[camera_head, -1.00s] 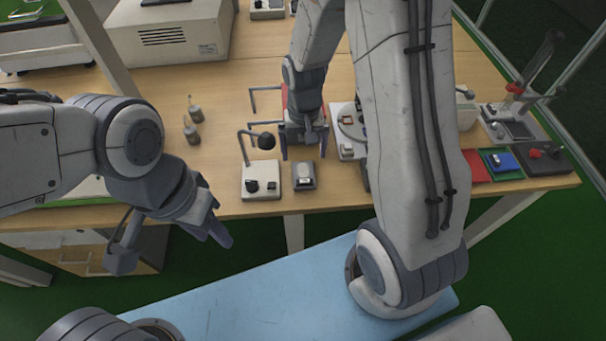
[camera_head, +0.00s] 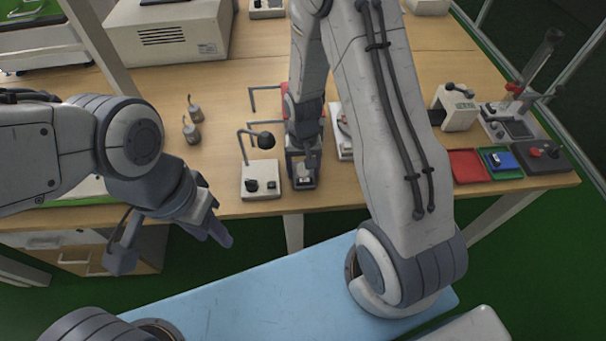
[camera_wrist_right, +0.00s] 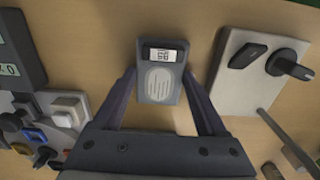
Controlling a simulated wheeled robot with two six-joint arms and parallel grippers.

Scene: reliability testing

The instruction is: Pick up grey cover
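A small grey device (camera_head: 304,181) with a lit display and a ribbed oval patch lies near the table's front edge. It shows at the top middle of the right wrist view (camera_wrist_right: 160,85). I cannot tell a separate grey cover from this grey body. My right gripper (camera_head: 304,176) is over it, pointing down. In the right wrist view its open fingers (camera_wrist_right: 160,76) stand on either side of the device's lower part. I cannot tell whether they touch it. My left gripper (camera_head: 216,235) hangs in front of the table, away from the device; its finger opening is unclear.
A light box with black knobs and a lamp arm (camera_head: 260,181) stands close left of the device. Another instrument (camera_head: 345,142) is to its right, partly behind my right arm. Two small grey weights (camera_head: 192,130) stand left.

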